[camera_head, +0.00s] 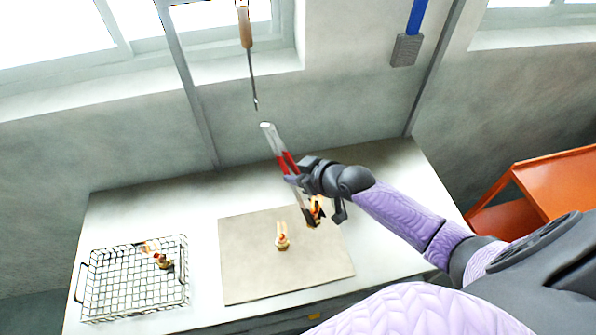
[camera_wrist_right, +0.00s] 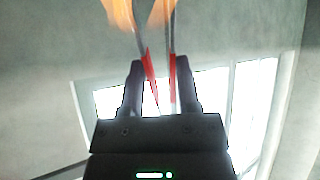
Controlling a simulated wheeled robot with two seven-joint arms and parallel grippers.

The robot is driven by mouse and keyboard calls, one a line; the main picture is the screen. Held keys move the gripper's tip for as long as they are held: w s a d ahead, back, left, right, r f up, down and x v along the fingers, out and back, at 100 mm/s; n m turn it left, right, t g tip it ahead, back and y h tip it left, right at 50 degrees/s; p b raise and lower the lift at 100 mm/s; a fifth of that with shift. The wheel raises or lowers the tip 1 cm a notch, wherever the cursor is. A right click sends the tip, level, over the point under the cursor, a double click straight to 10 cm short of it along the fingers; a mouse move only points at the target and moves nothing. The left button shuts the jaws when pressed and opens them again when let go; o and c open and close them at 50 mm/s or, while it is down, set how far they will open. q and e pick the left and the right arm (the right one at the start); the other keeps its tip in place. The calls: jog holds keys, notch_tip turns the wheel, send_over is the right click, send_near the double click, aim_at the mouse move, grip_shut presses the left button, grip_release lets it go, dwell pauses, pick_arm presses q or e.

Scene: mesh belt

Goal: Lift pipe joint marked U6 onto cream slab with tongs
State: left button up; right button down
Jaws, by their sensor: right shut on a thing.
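My right gripper (camera_head: 298,180) is shut on the red-gripped metal tongs (camera_head: 286,163); the wrist view shows its fingers (camera_wrist_right: 155,85) around both red grips (camera_wrist_right: 173,85). The tongs slant down over the cream slab (camera_head: 245,280). A glowing pipe joint (camera_head: 316,212) with orange flame shows at their lower end, over the slab's right part. Whether it touches the slab I cannot tell. Another glowing joint (camera_head: 282,243) stands mid-slab. The mesh basket (camera_head: 125,305) at left holds a glowing brassy joint (camera_head: 162,262). No marking is readable. My left gripper is out of view.
The pale table (camera_head: 205,205) is clear between basket and slab and behind the slab. A wooden-handled tool (camera_head: 246,28) and a blue-handled grey brush (camera_head: 407,48) are beyond the table. An orange cart (camera_head: 556,180) stands at right.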

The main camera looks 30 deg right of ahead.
notch_tip(320, 180, down, 9)
jog(key=b, duration=0.8)
jog(key=shift+r, duration=0.15)
jog(key=c, duration=0.7)
grip_release()
jog(key=shift+o, duration=0.2)
notch_tip(320, 180, up, 10)
jog(key=p, duration=0.9)
jog(key=shift+p, duration=0.3)
